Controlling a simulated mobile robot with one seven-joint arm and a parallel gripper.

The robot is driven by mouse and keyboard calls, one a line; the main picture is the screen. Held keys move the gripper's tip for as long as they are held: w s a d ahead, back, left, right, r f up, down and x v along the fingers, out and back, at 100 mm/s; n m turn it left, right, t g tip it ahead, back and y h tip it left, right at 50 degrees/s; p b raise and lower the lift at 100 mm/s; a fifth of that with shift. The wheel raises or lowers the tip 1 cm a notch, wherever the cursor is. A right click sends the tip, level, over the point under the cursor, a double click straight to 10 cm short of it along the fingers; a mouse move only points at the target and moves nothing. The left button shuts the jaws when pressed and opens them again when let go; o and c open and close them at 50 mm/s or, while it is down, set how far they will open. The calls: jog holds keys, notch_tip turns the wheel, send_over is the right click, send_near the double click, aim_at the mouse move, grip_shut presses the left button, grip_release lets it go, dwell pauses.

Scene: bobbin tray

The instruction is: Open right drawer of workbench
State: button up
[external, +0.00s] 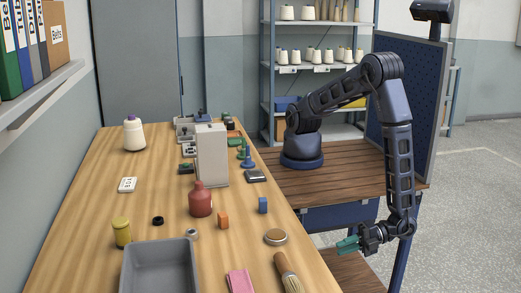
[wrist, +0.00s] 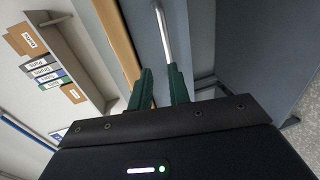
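My gripper (external: 348,245) has green fingers and hangs low at the right, beside the front edge of the long wooden bench (external: 90,215). In the wrist view my gripper (wrist: 160,72) is open, with a gap between its fingers. A silver bar handle (wrist: 163,32) on a grey-blue front (wrist: 190,20) lies just ahead of the fingertips, its lower end close to the right finger. I see nothing held, and cannot tell whether finger and handle touch. The front's outline is mostly out of view, so I cannot tell whether the drawer is shut.
A blue pegboard (external: 405,110) stands behind my arm. Open floor (external: 470,220) lies to the right.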

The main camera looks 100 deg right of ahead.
jog(key=x, duration=0.7)
jog(key=f+x, duration=0.1)
jog(key=x, duration=0.3)
jog(key=shift+s+f, duration=0.1)
grip_shut()
